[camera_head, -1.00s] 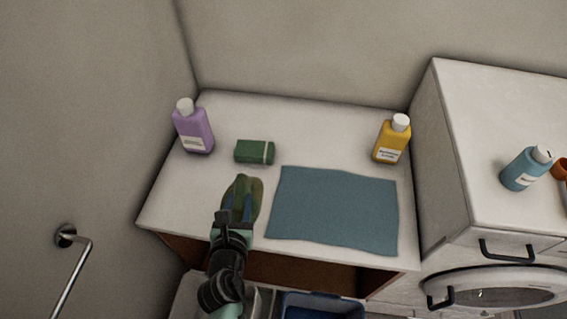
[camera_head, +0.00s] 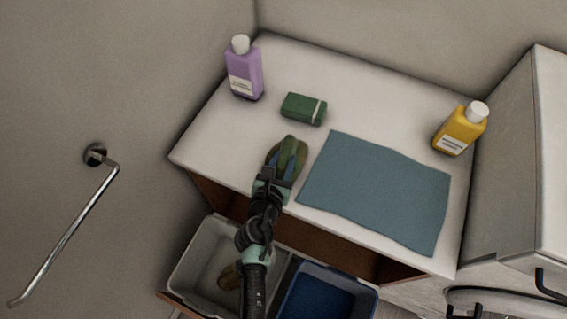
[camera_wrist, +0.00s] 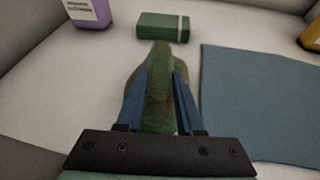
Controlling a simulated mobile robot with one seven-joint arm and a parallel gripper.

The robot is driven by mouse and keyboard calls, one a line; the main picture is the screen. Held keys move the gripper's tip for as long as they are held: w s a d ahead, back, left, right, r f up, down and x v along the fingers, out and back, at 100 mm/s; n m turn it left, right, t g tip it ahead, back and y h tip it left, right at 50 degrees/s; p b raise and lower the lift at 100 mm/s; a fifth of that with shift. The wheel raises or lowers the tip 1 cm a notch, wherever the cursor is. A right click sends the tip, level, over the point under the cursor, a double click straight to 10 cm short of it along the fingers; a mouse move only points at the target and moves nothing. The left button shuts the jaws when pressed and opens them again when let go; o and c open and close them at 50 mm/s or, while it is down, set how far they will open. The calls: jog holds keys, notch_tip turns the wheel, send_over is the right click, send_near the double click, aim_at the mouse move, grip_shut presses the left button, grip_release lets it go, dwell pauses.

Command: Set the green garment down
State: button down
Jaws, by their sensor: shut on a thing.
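The green garment (camera_head: 289,149) is an olive-green, bunched piece of cloth at the near left of the white counter. My gripper (camera_head: 281,163) is shut on it. In the wrist view the garment (camera_wrist: 158,85) stands up between the two blue fingers of my gripper (camera_wrist: 160,100) and bulges out past the left one. The garment is left of the flat blue cloth and in front of the green box. I cannot tell whether its underside touches the counter.
A green box with a pale band (camera_head: 303,109) lies just behind the garment. A purple bottle (camera_head: 244,72) and a yellow bottle (camera_head: 460,130) stand farther back. The blue cloth (camera_head: 378,190) covers the counter's right part. Below are a grey bin (camera_head: 190,272) and a blue bin (camera_head: 325,292).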

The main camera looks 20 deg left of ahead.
jog(key=shift+f, duration=0.15)
jog(key=c, duration=0.5)
grip_release()
jog(key=shift+f, duration=0.1)
jog(key=shift+c, duration=0.2)
jog(key=v, duration=1.2)
